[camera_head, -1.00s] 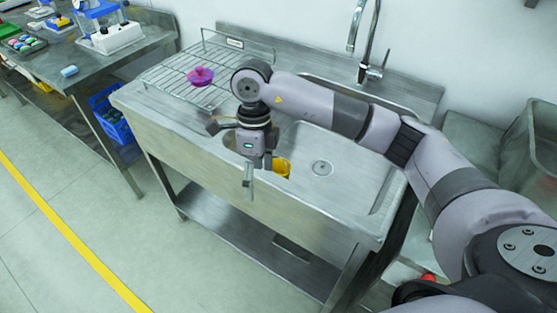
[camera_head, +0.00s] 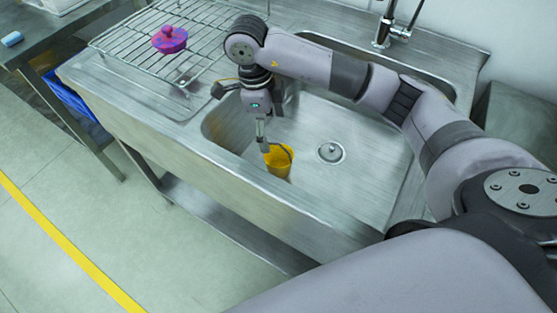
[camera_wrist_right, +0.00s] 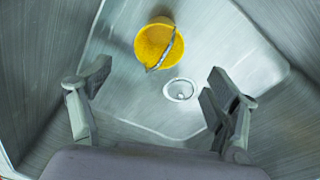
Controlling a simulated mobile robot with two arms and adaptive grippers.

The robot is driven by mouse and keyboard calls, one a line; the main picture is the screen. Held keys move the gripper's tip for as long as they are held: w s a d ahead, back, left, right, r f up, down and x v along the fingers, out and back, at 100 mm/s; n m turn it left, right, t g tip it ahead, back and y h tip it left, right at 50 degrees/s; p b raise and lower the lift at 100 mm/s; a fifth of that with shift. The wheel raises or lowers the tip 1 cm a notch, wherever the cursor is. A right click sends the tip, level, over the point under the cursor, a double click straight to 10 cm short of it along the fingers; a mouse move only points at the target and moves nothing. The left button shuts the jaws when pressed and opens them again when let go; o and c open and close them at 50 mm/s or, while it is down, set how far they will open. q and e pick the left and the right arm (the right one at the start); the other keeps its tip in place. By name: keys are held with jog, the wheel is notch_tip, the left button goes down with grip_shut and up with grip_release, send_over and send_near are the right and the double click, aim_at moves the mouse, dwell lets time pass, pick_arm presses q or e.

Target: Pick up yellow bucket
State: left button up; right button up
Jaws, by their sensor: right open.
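The yellow bucket (camera_head: 278,163) stands in the sink basin, left of the drain. In the right wrist view the bucket (camera_wrist_right: 154,44) shows from above, with a grey handle (camera_wrist_right: 166,54) lying across its right side. My right gripper (camera_head: 263,143) is over the basin, above and close to the bucket in the head view. In the right wrist view the fingers of the right gripper (camera_wrist_right: 155,95) are wide apart with nothing between them. The bucket lies ahead of the fingertips, apart from them. My left gripper is not in view.
The steel sink basin (camera_head: 345,190) has walls around the bucket and a round drain (camera_head: 331,152). A wire rack (camera_head: 128,42) with a pink and purple item (camera_head: 170,40) is to the left. A faucet (camera_head: 391,28) stands behind the basin.

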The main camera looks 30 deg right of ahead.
send_over(279, 160)
jog(key=s+a, duration=0.2)
notch_tip(279, 160, down, 7)
jog(key=shift+w+f+p, duration=0.1)
jog(key=shift+f+p, duration=0.25)
jog(key=shift+f, duration=0.4)
jog(key=f, duration=0.4)
jog(key=shift+s+d+f, duration=0.25)
jog(key=shift+d+f, duration=0.05)
jog(key=shift+d, duration=0.05)
jog(key=c, duration=1.2)
jog(key=shift+c, duration=0.2)
notch_tip(279, 160, up, 20)
jog(key=p, duration=0.1)
jog(key=shift+p, duration=0.35)
